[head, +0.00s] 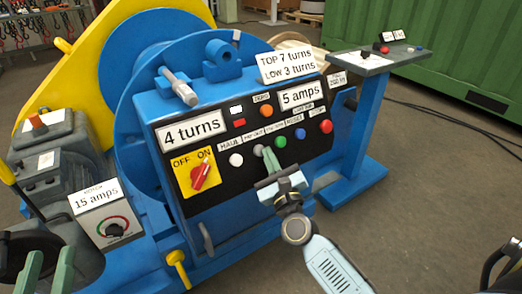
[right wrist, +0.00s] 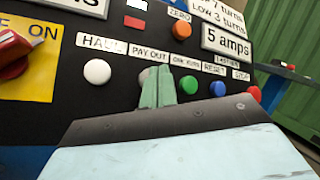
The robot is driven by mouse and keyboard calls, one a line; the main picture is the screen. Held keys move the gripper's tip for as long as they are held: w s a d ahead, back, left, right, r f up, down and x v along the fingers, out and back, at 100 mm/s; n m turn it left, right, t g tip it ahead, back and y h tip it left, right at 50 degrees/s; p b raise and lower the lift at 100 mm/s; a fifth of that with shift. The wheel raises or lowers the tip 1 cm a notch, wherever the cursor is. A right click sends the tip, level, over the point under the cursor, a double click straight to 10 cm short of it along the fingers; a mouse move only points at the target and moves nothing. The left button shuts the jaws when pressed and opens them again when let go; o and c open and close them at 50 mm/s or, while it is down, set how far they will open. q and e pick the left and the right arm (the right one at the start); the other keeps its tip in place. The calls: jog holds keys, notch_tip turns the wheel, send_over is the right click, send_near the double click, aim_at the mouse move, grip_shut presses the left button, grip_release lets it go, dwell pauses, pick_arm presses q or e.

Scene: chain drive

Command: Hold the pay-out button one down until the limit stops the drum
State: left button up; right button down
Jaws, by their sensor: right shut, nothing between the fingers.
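The blue machine's black panel (head: 225,140) carries a row of buttons. The grey pay-out button (head: 259,149) sits between the white haul button (head: 236,160) and a green button (head: 280,142). My right gripper (head: 270,158) is shut and empty, its green fingertips at the pay-out button. In the right wrist view, the fingers (right wrist: 158,88) partly cover the pay-out button (right wrist: 146,74); I cannot tell how far it is pressed. The turns display (head: 192,129) reads 4 turns; the amps display (head: 301,96) reads 5 amps. The blue drum (head: 130,110) stands behind. My left gripper (head: 47,268) is open and empty at lower left.
A sign (head: 286,65) reads top 7 turns, low 3 turns. A red switch (head: 200,175) on a yellow plate, a blue button (head: 300,133) and a red stop button (head: 326,126) are nearby. A motor box (head: 98,212) reads 15 amps. The floor at right is mostly clear.

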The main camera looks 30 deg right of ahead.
jog(key=s, duration=0.1)
jog(key=s+r+p, duration=0.1)
jog(key=s, duration=0.1)
jog(key=s+r+p, duration=0.1)
jog(key=shift+s+d+r, duration=0.1)
jog(key=shift+s+d, duration=0.05)
jog(key=shift+s, duration=0.05)
dwell(0.6)
